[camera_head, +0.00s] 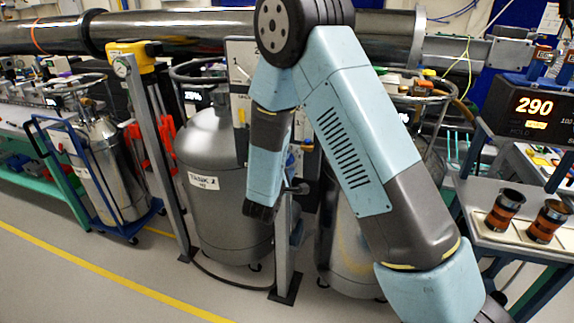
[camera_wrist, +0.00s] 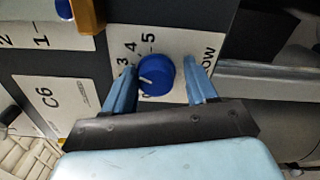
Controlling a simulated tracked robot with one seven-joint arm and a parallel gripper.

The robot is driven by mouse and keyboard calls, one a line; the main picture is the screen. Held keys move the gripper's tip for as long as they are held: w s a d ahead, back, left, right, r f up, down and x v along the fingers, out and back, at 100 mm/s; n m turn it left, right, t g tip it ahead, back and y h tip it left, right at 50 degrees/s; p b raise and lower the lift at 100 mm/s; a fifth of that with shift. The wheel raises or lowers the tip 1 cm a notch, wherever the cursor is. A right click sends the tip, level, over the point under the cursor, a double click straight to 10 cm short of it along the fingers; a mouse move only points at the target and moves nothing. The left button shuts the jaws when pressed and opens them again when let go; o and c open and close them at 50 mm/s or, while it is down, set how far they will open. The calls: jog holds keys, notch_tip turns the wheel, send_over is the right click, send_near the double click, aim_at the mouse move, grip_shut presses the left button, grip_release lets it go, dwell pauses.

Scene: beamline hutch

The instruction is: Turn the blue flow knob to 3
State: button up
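The blue flow knob (camera_wrist: 154,77) sits on a white dial plate (camera_wrist: 178,50) in the wrist view. Its white pointer mark faces the left of the picture, toward the left finger. The numbers 3, 4 and 5 show above and left of the knob; the lower numbers are mostly hidden by the left finger, and the FLOW lettering is partly covered by the right one. My gripper (camera_wrist: 160,70) is open, with one finger on each side of the knob. A gap shows at the right finger; I cannot tell whether the left finger touches. The knob is not discernible in the head view.
In the head view, a grey tank (camera_head: 205,160) stands behind my arm, near an upright post (camera_head: 160,150).

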jog(key=shift+o, duration=1)
jog(key=shift+r, duration=0.1)
jog(key=shift+a, duration=0.1)
jog(key=v, duration=1.3)
jog(key=shift+s, duration=0.3)
jog(key=shift+a, duration=0.1)
jog(key=w+d+n, duration=0.4)
jog(key=w+n, duration=0.8)
jog(key=n, duration=0.4)
jog(key=shift+w+n, duration=0.3)
jog(key=shift+w, duration=0.1)
